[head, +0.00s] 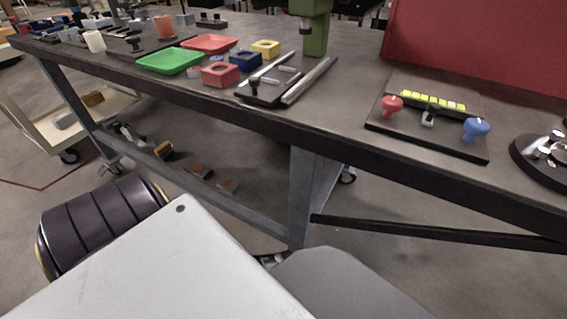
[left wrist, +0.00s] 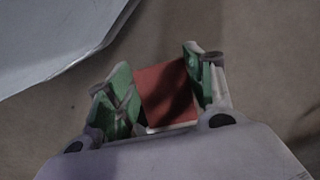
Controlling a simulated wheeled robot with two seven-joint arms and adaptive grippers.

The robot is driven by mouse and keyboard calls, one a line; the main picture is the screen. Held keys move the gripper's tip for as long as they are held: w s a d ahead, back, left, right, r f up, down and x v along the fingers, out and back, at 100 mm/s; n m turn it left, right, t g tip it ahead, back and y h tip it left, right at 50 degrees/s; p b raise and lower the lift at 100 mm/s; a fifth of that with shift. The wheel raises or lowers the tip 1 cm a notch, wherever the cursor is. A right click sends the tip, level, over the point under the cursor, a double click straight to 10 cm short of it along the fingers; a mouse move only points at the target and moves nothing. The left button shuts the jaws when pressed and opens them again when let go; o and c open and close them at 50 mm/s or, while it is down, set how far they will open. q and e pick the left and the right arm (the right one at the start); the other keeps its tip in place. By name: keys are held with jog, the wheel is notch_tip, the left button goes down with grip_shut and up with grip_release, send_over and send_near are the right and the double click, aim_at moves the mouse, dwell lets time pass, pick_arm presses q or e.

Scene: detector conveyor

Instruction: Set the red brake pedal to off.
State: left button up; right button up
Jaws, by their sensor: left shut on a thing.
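In the left wrist view, my left gripper (left wrist: 158,90) has green pads on both sides of a red flat piece with a pale lower edge, the red brake pedal (left wrist: 166,94) by its look. The gripper is shut on it. What the pedal is mounted on is hidden, so I cannot tell its setting. My left gripper does not show in the head view. My right gripper is in neither view.
A long dark workbench (head: 270,123) crosses the head view. A panel (head: 453,146) on it carries a red knob (head: 390,105) and a blue knob (head: 477,128). A pale cart (head: 40,120) stands at left. Several brown blocks (head: 198,171) lie below the bench.

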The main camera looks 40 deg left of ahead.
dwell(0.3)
pick_arm(q)
jog(key=o, duration=1.5)
jog(key=shift+c, duration=0.2)
jog(key=shift+r, duration=0.15)
jog(key=shift+w+r, duration=0.15)
jog(key=shift+r, duration=0.75)
notch_tip(320, 180, up, 10)
jog(key=w, duration=0.1)
jog(key=shift+a, duration=0.2)
jog(key=shift+f, duration=0.1)
